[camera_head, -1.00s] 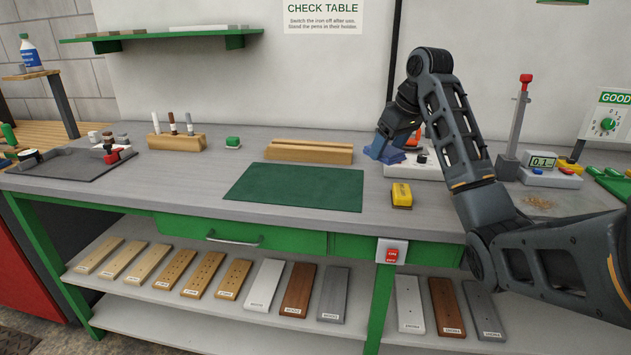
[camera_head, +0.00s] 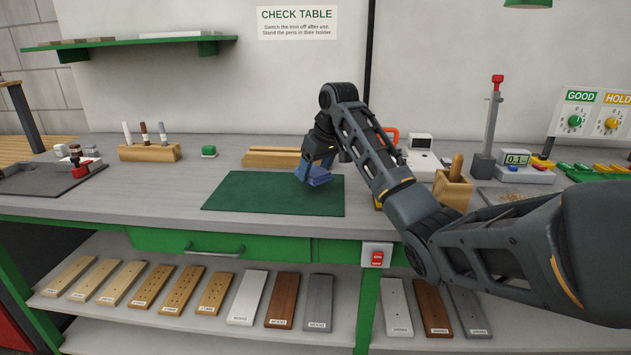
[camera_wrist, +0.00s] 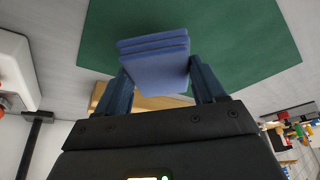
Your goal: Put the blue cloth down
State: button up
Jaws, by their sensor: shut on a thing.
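The blue cloth (camera_head: 317,177) is a small folded stack of several layers, held at the end of my gripper (camera_head: 310,172). In the wrist view the cloth (camera_wrist: 155,62) sits between the two fingers of my gripper (camera_wrist: 158,80), which are shut on it. The cloth is over the back right part of the green mat (camera_head: 255,195), which also shows behind it in the wrist view (camera_wrist: 245,40). I cannot tell whether the cloth touches the mat.
A wooden block (camera_head: 270,158) lies just behind the mat. A wooden holder (camera_head: 453,190) and a meter (camera_head: 517,172) are to the right. Most of the mat is bare.

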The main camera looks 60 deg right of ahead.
aim_at(318, 173)
jog(key=shift+f, duration=1.9)
jog(key=o, duration=0.9)
jog(key=shift+f, duration=0.1)
jog(key=shift+o, duration=0.2)
jog(key=v, duration=1.2)
jog(key=shift+s, duration=0.2)
